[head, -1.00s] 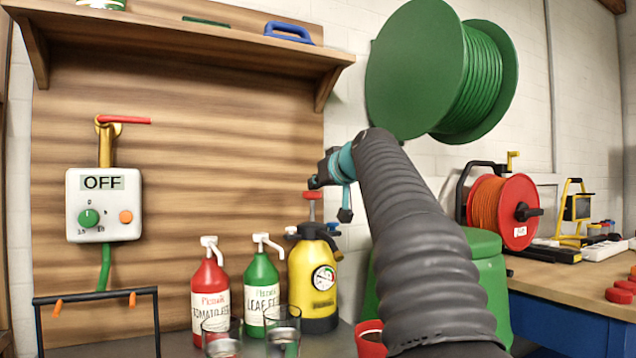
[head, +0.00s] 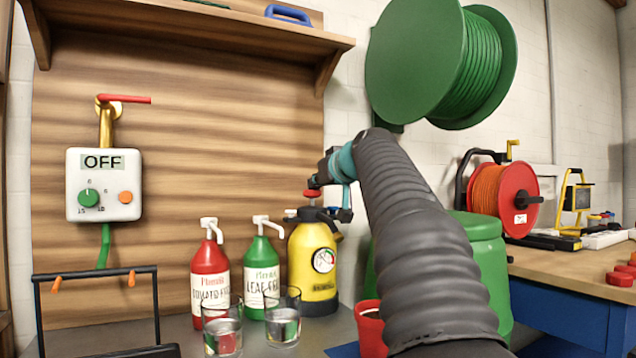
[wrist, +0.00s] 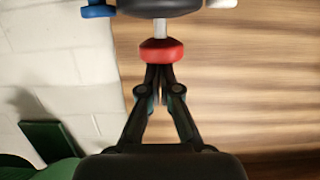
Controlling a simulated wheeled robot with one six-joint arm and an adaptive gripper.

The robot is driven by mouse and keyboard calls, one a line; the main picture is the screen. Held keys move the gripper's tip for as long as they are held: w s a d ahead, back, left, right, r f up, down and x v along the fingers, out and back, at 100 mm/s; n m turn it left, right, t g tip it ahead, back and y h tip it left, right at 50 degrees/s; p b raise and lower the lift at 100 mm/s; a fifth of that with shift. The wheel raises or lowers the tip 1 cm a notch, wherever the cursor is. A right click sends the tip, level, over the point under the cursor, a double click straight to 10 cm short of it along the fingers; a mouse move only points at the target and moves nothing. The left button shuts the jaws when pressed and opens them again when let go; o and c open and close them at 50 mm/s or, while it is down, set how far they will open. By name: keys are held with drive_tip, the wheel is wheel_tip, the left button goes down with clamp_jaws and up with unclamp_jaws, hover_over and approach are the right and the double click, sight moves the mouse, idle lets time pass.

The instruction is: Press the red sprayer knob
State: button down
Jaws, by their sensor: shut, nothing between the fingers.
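The yellow sprayer (head: 313,265) stands upright on the bench, with a black top and a round gauge. Its red knob (head: 313,193) sits on a short stem above the black top. In the wrist view the red knob (wrist: 161,50) is straight beyond my fingertips, with a pale rod and the dark sprayer top behind it. My gripper (wrist: 160,80) is shut and empty, fingertips together against the knob, as far as I can tell. In the head view my gripper (head: 315,182) is right above the knob, reaching in from the right.
A green bottle (head: 261,280) and a red bottle (head: 209,285) with white pumps stand left of the sprayer. Glasses (head: 283,318) stand in front. A green drum (head: 490,250) is behind my arm, and a hose reel (head: 440,65) hangs above. A red cup (head: 370,325) is near my arm.

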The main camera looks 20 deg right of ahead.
wheel_tip(320, 180, up, 4)
drive_tip(key=p, duration=0.3)
drive_tip(key=shift+r+p, duration=0.1)
drive_tip(key=shift+p, duration=0.25)
drive_tip(key=b+v, duration=0.2)
drive_tip(key=v, duration=0.8)
idle(0.8)
